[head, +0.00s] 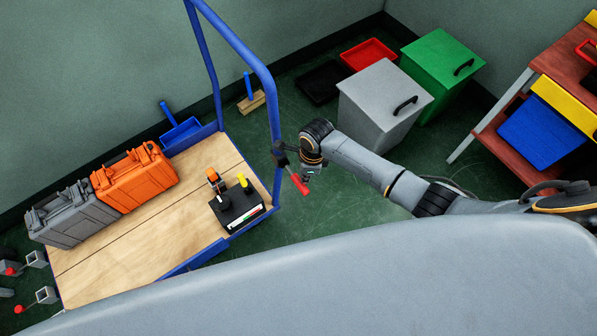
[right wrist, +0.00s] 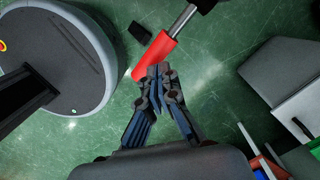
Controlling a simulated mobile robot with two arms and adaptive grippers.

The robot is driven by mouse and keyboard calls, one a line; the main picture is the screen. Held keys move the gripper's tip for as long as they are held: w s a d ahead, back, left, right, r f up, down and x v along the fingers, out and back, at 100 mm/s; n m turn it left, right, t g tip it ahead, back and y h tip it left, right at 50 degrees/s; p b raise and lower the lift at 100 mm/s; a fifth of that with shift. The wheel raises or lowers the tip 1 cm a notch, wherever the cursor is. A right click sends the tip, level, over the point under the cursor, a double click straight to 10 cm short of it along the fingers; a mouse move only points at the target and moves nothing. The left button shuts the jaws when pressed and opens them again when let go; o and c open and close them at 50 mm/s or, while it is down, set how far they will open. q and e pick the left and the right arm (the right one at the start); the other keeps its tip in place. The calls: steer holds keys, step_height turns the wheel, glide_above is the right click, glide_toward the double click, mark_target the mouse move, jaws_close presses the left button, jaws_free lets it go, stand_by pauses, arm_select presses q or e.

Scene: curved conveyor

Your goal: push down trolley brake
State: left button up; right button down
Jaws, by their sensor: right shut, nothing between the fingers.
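The trolley (head: 145,218) has a wooden deck and a blue tubular frame. Its brake lever (head: 299,184) has a red handle beside the trolley's right end, near the blue upright. In the right wrist view the red handle (right wrist: 156,54) sits on a silver rod and runs diagonally. My right gripper (right wrist: 160,72) is shut with nothing between its fingers. Its tips are close to the lower end of the red handle; I cannot tell whether they touch. In the head view the right arm reaches in from the right, with the wrist above the handle. My left gripper is not in view.
Orange (head: 136,178) and grey (head: 73,212) cases and a black box (head: 237,206) stand on the deck. Grey (head: 375,110) and green (head: 440,62) bins stand behind the arm. A red-brown shelf (head: 508,145) is at right. Green floor beside the lever is clear.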

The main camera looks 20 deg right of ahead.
arm_select(q)
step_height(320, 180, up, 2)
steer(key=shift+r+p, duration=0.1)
steer(key=shift+p, duration=0.4)
arm_select(e)
steer(key=shift+s+d+r, duration=0.15)
steer(key=shift+d+r, duration=0.05)
steer(key=shift+d, duration=0.25)
steer(key=shift+s+d+r, duration=0.1)
steer(key=shift+d+r, duration=0.05)
steer(key=shift+d, duration=0.25)
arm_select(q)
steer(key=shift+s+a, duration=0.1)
arm_select(e)
steer(key=shift+r, duration=0.15)
step_height(320, 180, up, 12)
steer(key=d, duration=0.1)
steer(key=shift+s, duration=0.2)
steer(key=shift+d+f, duration=0.1)
steer(key=shift+f, duration=0.1)
